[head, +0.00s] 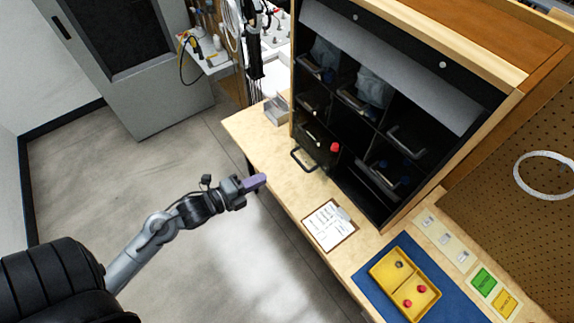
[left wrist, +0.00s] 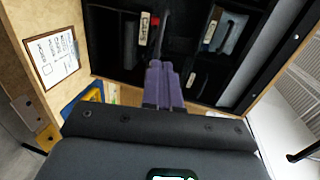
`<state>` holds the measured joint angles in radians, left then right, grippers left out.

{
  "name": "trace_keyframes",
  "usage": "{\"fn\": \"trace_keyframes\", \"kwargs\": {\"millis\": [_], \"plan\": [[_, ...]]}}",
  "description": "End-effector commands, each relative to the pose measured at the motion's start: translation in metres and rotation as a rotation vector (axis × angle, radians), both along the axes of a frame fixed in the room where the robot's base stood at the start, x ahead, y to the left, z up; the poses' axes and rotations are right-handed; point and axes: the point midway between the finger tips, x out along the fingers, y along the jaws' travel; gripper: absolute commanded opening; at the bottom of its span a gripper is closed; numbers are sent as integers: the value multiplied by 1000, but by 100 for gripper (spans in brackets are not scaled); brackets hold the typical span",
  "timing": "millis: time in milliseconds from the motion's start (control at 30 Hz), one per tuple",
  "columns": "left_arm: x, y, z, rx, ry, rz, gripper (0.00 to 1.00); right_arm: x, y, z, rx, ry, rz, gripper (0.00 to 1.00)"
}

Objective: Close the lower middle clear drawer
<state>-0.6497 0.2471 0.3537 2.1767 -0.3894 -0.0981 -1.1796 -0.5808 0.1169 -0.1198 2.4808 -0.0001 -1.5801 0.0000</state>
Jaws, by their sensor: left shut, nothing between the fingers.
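The black cabinet (head: 385,198) stands on the wooden bench, with rows of dark compartments and bins. In its lower part, a dark see-through drawer (head: 316,146) with a black loop handle (head: 303,158) sticks out over the bench, a red item (head: 335,147) at its side. I cannot tell for sure whether this is the lower middle drawer. My left gripper (head: 257,182), with purple fingers, is shut and empty in front of the bench edge, apart from the handle. In the left wrist view the fingers (left wrist: 164,82) point towards the cabinet (left wrist: 112,55). My right gripper is not in view.
A clipboard with paper (head: 328,224) lies on the bench before the cabinet. A yellow tray (head: 385,268) with small red parts sits on a blue mat (head: 366,286) to the right. A small clear box (head: 274,112) stands left of the cabinet. The floor at left is clear.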

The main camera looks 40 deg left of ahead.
Motion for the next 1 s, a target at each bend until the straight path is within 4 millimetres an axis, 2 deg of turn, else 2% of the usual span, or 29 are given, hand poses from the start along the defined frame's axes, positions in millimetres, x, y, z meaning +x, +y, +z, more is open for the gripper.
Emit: {"fn": "trace_keyframes", "kwargs": {"millis": [300,500,700,1000], "plan": [[57,-10,-9,-3,-3,2,0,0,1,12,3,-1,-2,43],[86,-16,-16,-3,-1,2,0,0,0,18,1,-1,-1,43],[103,-19,-21,-2,-1,1,0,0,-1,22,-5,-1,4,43],[108,-21,-24,-1,0,1,0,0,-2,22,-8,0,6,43]]}}
